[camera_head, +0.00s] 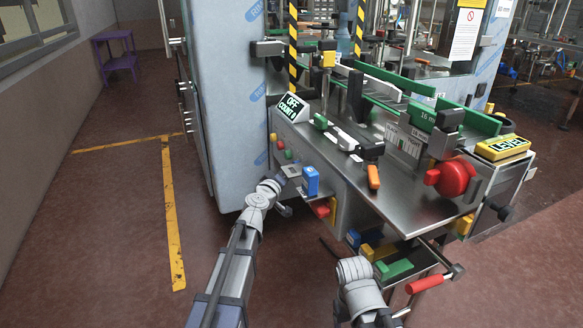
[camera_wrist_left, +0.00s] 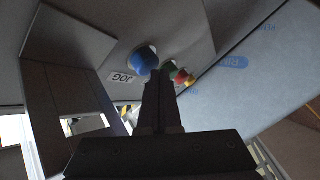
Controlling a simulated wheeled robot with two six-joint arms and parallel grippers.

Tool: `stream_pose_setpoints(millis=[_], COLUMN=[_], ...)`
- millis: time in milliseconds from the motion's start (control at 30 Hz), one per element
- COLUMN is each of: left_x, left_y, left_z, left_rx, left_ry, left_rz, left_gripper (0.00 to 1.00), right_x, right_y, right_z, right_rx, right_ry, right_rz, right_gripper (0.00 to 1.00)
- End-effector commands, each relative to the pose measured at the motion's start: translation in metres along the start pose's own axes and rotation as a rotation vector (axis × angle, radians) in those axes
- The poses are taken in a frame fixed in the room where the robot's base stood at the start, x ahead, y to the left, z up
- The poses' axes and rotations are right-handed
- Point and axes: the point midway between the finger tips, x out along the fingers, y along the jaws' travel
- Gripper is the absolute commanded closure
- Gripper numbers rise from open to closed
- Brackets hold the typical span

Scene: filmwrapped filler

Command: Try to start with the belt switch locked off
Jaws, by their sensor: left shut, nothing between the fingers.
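The machine's front panel carries a row of small round controls. In the left wrist view a blue knob (camera_wrist_left: 144,58) sits beside a JOG label (camera_wrist_left: 124,78), with a green button (camera_wrist_left: 170,68), a red button (camera_wrist_left: 181,75) and a yellow button (camera_wrist_left: 190,80) beyond. My left gripper (camera_wrist_left: 160,78) is shut and empty, its fingertips in front of the panel near the blue and green controls; contact cannot be told. In the head view my left gripper (camera_head: 284,174) is at that panel. The display (camera_head: 291,107) reads OFF, COUNT 0. Which control is the belt switch, and any lock, cannot be told. My right gripper is not visible.
A blue block (camera_head: 311,182) sticks out of the front panel close right of my left gripper. A red knob (camera_head: 455,178) and yellow LEVER sign (camera_head: 502,147) are at the right. A red-handled crank (camera_head: 426,284) sticks out below.

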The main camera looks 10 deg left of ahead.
Motion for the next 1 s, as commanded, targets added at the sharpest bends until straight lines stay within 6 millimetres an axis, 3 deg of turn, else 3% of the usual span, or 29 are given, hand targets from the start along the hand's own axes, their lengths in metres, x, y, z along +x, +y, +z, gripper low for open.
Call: stream_pose_setpoints(millis=[33, 667, 1000], left_x=[0.017, 0.006, -0.018], left_y=[0.009, 0.003, -0.013], left_z=[0.003, -0.002, -0.015], left_rx=[-0.012, -0.012, -0.009], left_ry=[-0.012, -0.010, -0.007], left_rz=[0.013, 0.012, 0.009], left_gripper=[1.00, 1.00, 1.00], right_x=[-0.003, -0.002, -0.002], right_y=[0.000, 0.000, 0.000], right_z=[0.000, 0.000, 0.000], right_rx=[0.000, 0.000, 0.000], right_ry=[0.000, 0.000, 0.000], right_rz=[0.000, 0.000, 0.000], right_gripper=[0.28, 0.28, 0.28])
